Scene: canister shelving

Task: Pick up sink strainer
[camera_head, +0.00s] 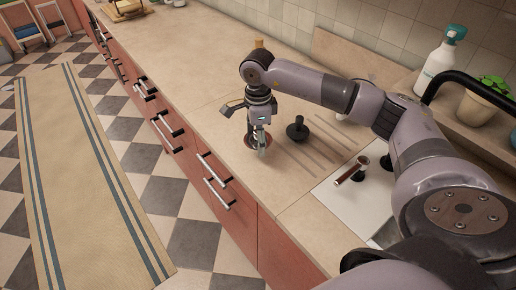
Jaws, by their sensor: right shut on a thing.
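My right gripper (262,148) points down at the counter and is shut on a small round reddish-brown thing (250,141), which I take to be the sink strainer. The gripper hides much of it, and I cannot tell whether it still touches the counter. My left gripper is not in view.
A black knobbed piece (297,130) stands on the grooved counter (230,85) just right of the gripper. A spray bottle (441,62) and a potted plant (487,98) stand at the back right. The counter to the left is mostly clear.

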